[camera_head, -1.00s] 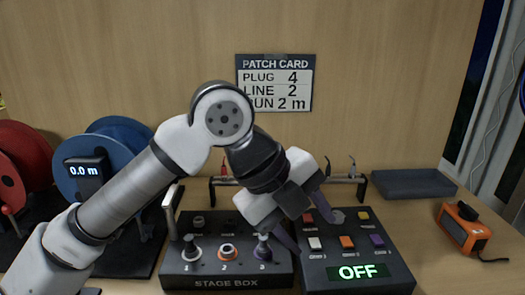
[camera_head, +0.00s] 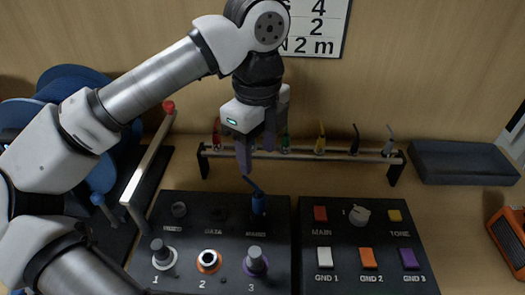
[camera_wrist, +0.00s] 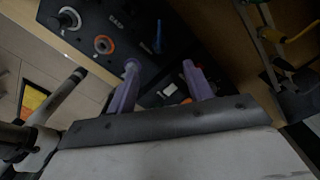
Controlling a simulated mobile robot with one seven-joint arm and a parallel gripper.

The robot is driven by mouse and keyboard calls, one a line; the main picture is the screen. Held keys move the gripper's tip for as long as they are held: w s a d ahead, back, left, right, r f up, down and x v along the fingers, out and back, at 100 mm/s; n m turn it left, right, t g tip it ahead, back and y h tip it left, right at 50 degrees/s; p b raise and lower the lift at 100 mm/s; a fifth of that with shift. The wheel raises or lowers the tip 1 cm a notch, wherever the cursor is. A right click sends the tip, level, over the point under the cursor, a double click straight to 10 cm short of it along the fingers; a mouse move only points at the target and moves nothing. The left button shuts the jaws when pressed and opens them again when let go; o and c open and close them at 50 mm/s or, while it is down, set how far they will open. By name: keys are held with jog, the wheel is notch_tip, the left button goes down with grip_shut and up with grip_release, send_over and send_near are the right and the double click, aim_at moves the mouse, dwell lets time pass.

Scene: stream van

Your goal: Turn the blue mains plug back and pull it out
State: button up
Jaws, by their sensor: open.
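The blue mains plug (camera_head: 258,203) stands in a socket at the back right of the stage box (camera_head: 222,228). Its thin blue tail leans up to the left. In the wrist view the blue plug (camera_wrist: 158,38) shows beyond the fingertips, roughly between them. My gripper (camera_head: 257,160) points down above and slightly behind the plug. Its purple fingers are apart and empty, and they do not appear to touch the plug. Both fingers also show in the wrist view (camera_wrist: 160,66).
A rack of coloured plugs (camera_head: 350,155) stands close behind my gripper. The switch box (camera_head: 362,270), with MAIN, TONE and GND switches, is on the right. A lever (camera_head: 150,168) rises at left. A dark tray (camera_head: 463,163) sits back right.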

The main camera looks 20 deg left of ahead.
aim_at(259, 190)
notch_tip(259, 190, down, 13)
jog(key=shift+s+f+p, duration=0.1)
jog(key=shift+f+p, duration=0.1)
jog(key=shift+p, duration=0.65)
grip_shut()
jog(key=shift+m+b, duration=2.4)
jog(key=shift+d+m+b, duration=0.1)
jog(key=shift+m+b, duration=1.3)
jog(key=shift+m, duration=0.7)
